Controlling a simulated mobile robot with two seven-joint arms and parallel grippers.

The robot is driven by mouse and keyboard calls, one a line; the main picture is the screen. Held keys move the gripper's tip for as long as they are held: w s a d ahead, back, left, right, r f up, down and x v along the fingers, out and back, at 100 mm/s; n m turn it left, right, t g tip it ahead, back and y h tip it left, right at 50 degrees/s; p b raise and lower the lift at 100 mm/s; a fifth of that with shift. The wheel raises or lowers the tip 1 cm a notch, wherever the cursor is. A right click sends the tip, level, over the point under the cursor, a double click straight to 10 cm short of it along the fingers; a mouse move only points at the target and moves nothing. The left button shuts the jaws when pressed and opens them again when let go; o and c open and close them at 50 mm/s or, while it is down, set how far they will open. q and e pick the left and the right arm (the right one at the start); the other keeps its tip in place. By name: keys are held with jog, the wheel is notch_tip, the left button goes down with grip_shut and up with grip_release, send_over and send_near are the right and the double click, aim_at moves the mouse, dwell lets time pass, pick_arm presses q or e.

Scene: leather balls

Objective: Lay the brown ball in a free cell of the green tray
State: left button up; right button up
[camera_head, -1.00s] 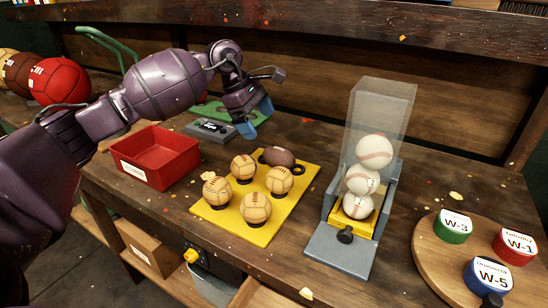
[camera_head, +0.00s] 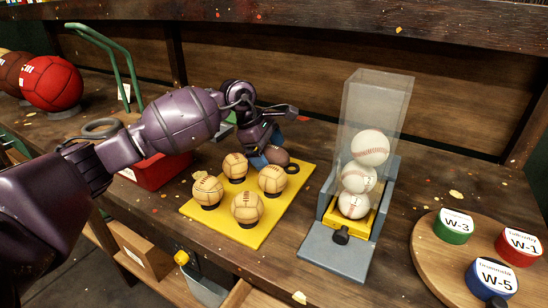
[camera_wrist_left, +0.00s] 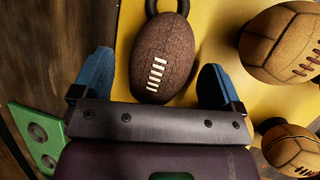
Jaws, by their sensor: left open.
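The brown ball (camera_head: 277,155), a dark football with white laces, lies at the back corner of the yellow board (camera_head: 262,234). My left gripper (camera_head: 263,152) is down beside it, partly hiding it. In the left wrist view the open blue fingers (camera_wrist_left: 155,78) are on either side of the ball's near end, and the laced ball (camera_wrist_left: 160,45) lies between them with small gaps. The green tray (camera_wrist_left: 40,138) shows only in part at the lower left of the wrist view, with round cells; in the head view my arm hides most of it. My right gripper is out of view.
Several tan balls (camera_head: 247,207) stand on the yellow board close to the gripper. A red bin (camera_head: 158,173) is partly under my arm. A clear dispenser of baseballs (camera_head: 370,150) stands to the right, and a round wooden board with labelled tins (camera_head: 497,278) is at the front right.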

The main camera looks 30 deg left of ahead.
aim_at(270, 146)
pick_arm(q)
jog(key=shift+w+d+f, duration=0.1)
jog(key=shift+w+f, duration=0.05)
jog(key=shift+f, duration=0.2)
jog(key=shift+r, duration=0.15)
jog(key=shift+c, duration=0.8)
jog(key=c, duration=0.9)
jog(key=shift+c, duration=0.2)
jog(key=shift+r, duration=0.1)
notch_tip(270, 146, up, 20)
jog(key=p, duration=0.2)
jog(key=shift+p, duration=0.3)
